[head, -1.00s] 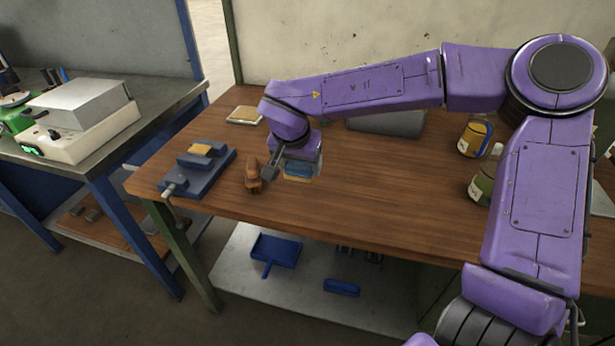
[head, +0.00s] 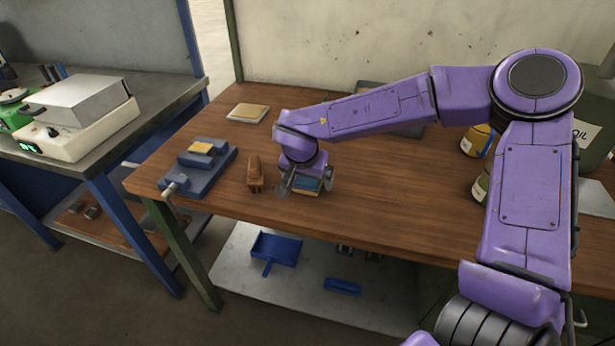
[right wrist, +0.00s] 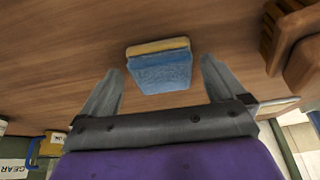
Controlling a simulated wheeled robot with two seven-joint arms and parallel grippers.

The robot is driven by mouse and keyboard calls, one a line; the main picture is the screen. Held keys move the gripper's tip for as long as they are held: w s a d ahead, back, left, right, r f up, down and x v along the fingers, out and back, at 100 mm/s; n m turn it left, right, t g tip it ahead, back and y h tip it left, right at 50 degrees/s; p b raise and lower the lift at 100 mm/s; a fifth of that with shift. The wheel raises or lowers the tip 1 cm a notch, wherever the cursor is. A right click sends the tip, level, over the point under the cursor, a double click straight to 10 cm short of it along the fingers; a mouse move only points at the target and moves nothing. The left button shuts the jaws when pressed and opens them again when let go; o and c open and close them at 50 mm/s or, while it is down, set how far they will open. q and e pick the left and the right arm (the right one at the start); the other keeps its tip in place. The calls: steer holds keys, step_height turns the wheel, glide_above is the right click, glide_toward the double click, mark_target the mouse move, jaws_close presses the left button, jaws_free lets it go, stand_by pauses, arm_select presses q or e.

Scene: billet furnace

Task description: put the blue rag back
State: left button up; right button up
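The blue rag (head: 307,184) lies on the wooden table under my right gripper, partly hidden by it in the head view. In the right wrist view the blue rag (right wrist: 160,72) is a flat blue block with a yellowish layer (right wrist: 158,46) along its far edge. My right gripper (right wrist: 161,66) is open, its two fingers spread apart. The rag appears between them with a gap on each side. In the head view the right gripper (head: 305,187) points down close to the tabletop. My left gripper is out of view.
A brown wooden brush-like object (head: 254,174) stands just left of the gripper. A blue vise (head: 200,165) is further left. A yellowish pad (head: 248,112) lies at the back. Yellow (head: 477,139) and green (head: 482,188) containers stand to the right. The front middle of the table is clear.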

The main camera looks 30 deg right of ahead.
steer(key=v, duration=1.2)
steer(key=shift+r+p, duration=0.15)
steer(key=shift+p, duration=0.2)
